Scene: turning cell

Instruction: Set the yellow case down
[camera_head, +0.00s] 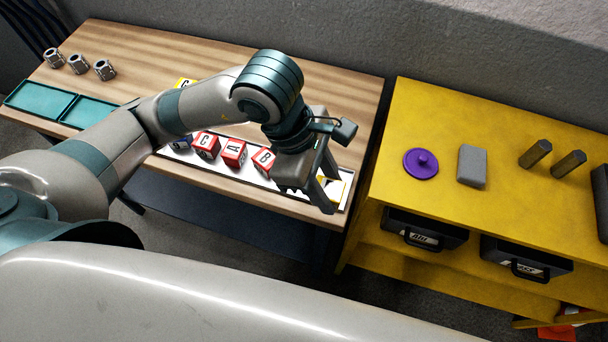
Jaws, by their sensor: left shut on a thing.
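My left gripper (325,188) reaches down over the right end of a white tray (218,174) on the wooden table (320,82). It is shut on the yellow case (335,190), a yellow block with a dark mark, mostly hidden by the fingers. The case is at the tray's right end; I cannot tell whether it touches the tray. To its left on the tray are red lettered blocks (233,153) and a blue one (181,144). Another yellow block (185,83) stands farther back, partly hidden by my arm. My right gripper is not in view.
Teal trays (40,99) and several metal nuts (79,64) are at the table's left. Beyond a gap at right, a yellow bench (400,120) holds a purple lidded disc (421,163), a grey block (472,165) and dark hex bars (536,153). The table's back right is clear.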

